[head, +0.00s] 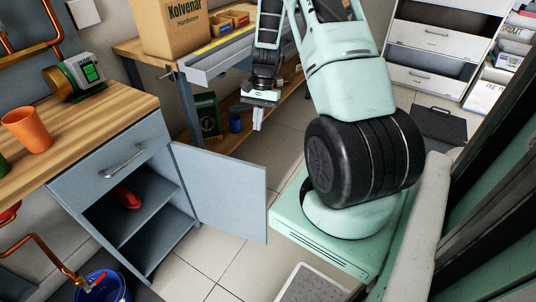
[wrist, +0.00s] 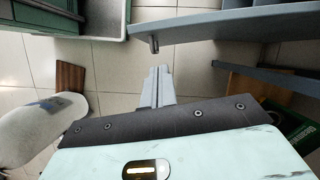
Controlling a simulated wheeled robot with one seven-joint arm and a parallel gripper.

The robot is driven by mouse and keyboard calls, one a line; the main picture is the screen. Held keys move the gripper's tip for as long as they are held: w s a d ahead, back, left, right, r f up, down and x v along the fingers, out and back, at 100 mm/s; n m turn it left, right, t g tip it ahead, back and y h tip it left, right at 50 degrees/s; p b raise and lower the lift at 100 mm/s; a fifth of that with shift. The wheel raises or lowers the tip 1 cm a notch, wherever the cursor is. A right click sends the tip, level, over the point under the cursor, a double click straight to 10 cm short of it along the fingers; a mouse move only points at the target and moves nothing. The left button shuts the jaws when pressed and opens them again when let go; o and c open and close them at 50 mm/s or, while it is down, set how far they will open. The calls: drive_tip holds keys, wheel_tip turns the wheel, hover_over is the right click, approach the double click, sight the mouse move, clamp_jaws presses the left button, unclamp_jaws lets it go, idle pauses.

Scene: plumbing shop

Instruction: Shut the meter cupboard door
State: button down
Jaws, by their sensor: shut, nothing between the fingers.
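The meter cupboard door (head: 217,190) is a pale grey-blue panel in the head view. It stands wide open, swung out from the right side of the cupboard (head: 160,152). The cupboard's inside shows, with a shelf (head: 146,200) and a red object on it. My gripper (head: 259,118) points down above and behind the door's free upper corner, apart from it. Its fingers are together and empty. The closed fingers also show in the wrist view (wrist: 157,88). A grey-blue panel (wrist: 230,25) lies beyond them there; I cannot tell whether it is the door.
A drawer (head: 105,160) with a bar handle sits above the open compartment. A workbench (head: 195,65) stands behind my gripper. Tiled floor (head: 190,270) is clear in front of the cupboard.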

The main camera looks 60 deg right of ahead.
drive_tip(key=shift+m, duration=0.5)
drive_tip(key=x, duration=0.3)
drive_tip(key=s+x, duration=0.1)
drive_tip(key=x, duration=0.7)
drive_tip(key=shift+s+d+f+b, duration=0.25)
drive_tip(key=shift+s+d+b, duration=0.05)
drive_tip(key=shift+s+b, duration=0.05)
drive_tip(key=shift+s+a, duration=0.15)
drive_tip(key=shift+a, duration=0.5)
drive_tip(key=shift+a, duration=0.1)
